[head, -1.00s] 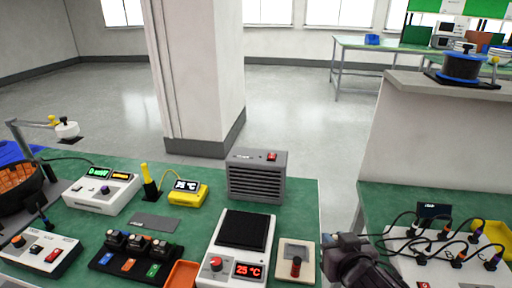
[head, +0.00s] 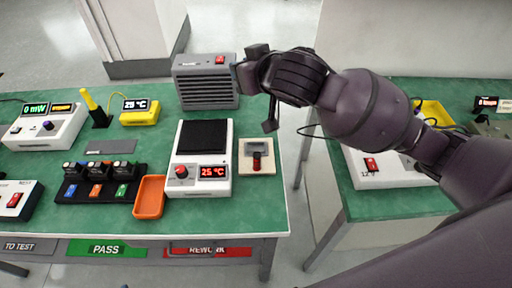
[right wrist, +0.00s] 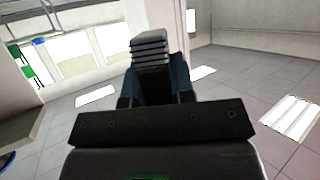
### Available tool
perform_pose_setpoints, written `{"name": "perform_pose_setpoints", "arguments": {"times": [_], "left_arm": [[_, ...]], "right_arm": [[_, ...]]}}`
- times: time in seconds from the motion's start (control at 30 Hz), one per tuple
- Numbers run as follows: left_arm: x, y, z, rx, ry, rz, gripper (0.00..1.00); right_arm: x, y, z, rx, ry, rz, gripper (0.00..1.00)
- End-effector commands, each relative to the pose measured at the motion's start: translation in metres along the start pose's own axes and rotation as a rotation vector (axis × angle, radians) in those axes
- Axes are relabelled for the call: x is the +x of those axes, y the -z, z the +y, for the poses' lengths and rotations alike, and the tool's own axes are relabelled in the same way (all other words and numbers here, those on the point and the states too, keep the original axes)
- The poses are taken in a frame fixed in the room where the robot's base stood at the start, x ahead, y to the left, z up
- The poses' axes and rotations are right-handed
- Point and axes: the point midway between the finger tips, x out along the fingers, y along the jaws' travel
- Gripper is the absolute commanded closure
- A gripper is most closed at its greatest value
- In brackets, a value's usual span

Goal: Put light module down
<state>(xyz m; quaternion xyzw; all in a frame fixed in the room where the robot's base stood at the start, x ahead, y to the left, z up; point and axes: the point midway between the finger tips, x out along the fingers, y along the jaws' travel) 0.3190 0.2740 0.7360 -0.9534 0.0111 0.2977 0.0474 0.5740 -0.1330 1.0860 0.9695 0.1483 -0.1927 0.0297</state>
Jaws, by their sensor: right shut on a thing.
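The light module (right wrist: 151,50) shows in the right wrist view as a dark block with stacked, pale-edged fins. My right gripper (right wrist: 155,97) is shut on it, with a finger on each side. In the head view my right gripper (head: 246,77) is at the right end of the grey ribbed box, above the green bench in the picture. The module is hard to make out there, against the wrist and the box. My left gripper is out of view.
The green bench (head: 75,215) carries a hotplate (head: 203,135), an orange tray (head: 149,197), a red-handled fixture (head: 257,155), a black rack (head: 95,190) with several small units, and the grey ribbed box (head: 207,90). PASS (head: 107,249) and REWORK labels line its front. A second bench (head: 365,207) stands right.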

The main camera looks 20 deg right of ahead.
Motion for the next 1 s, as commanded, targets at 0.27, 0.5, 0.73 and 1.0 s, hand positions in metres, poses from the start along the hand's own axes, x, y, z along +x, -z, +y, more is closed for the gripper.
{"name": "perform_pose_setpoints", "arguments": {"times": [0.27,0.5,0.73,1.0], "left_arm": [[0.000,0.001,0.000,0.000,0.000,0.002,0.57],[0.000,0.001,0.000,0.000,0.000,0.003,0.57],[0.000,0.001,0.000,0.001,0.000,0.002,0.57],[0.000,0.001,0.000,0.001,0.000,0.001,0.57]], "right_arm": [[0.019,0.032,-0.017,-0.072,0.152,0.002,1.00],[0.033,0.045,-0.022,-0.124,0.280,0.002,1.00],[0.043,0.051,-0.019,-0.169,0.391,0.002,1.00],[0.053,0.049,-0.005,-0.215,0.505,0.001,1.00]]}}
